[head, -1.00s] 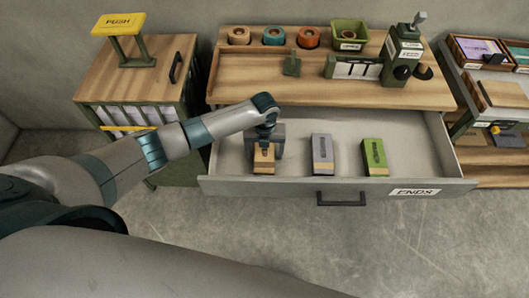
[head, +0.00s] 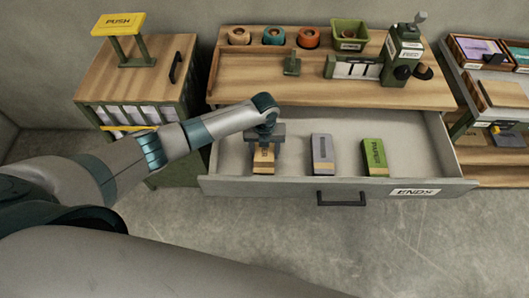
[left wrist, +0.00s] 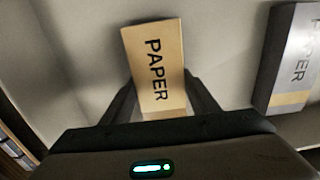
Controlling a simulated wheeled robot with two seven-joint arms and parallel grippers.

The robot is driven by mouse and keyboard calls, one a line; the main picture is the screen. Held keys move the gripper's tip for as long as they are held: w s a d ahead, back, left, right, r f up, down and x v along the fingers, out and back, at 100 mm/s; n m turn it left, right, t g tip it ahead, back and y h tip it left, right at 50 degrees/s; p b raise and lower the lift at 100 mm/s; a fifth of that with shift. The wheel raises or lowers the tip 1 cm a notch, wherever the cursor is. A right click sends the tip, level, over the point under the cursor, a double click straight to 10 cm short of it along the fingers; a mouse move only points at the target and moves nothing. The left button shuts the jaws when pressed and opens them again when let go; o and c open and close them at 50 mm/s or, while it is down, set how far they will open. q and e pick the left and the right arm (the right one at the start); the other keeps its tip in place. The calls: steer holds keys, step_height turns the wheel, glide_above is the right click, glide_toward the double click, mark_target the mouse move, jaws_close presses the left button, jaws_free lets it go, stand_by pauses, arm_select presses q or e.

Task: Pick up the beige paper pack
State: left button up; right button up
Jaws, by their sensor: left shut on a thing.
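The beige paper pack (head: 263,160) is at the left side of the open drawer, under my left gripper (head: 264,148). In the left wrist view the beige pack (left wrist: 155,65), marked PAPER, sits between the two dark fingers, and my left gripper (left wrist: 160,105) is shut on it. The gripper hides part of the pack in the head view. I cannot tell whether the pack touches the drawer floor. My right gripper is not in view.
A grey pack (head: 323,152) and a green pack (head: 374,156) lie to the right in the open drawer (head: 420,150). The drawer's front wall stands close in front of the packs. The wooden worktop (head: 330,85) lies behind, with rolls and a green device (head: 402,55).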

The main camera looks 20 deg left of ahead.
mark_target(265, 151)
arm_select(q)
step_height(265, 151, up, 10)
steer(key=b, duration=0.2)
steer(key=shift+b, duration=0.3)
stand_by(0.5)
